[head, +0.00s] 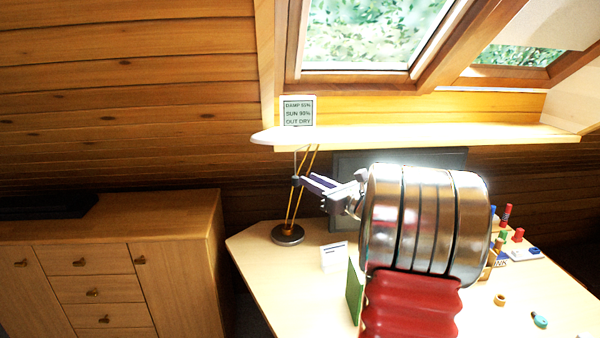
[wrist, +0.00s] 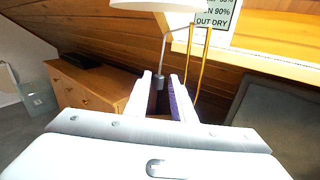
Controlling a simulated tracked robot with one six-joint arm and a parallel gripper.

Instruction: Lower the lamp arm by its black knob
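The desk lamp has a round grey base (head: 288,234) on the desk and thin yellow struts (head: 306,165), which also show in the wrist view (wrist: 203,65). Its pale shade (wrist: 155,5) is at the top of the wrist view. A thin rod (wrist: 161,45) hangs below the shade and ends in a small dark knob (wrist: 158,82). My gripper (head: 300,182) is at the lamp's struts in the head view. In the wrist view my gripper (wrist: 160,78) is open, its fingers on either side of the knob with gaps showing. Whether either finger touches it is unclear.
A white shelf (head: 430,134) with a sign box (head: 298,111) is above the lamp. A dark monitor (head: 345,162) stands behind my arm. A white card (head: 334,256) and a green panel (head: 354,290) are on the desk. A wooden cabinet (head: 180,260) is at left.

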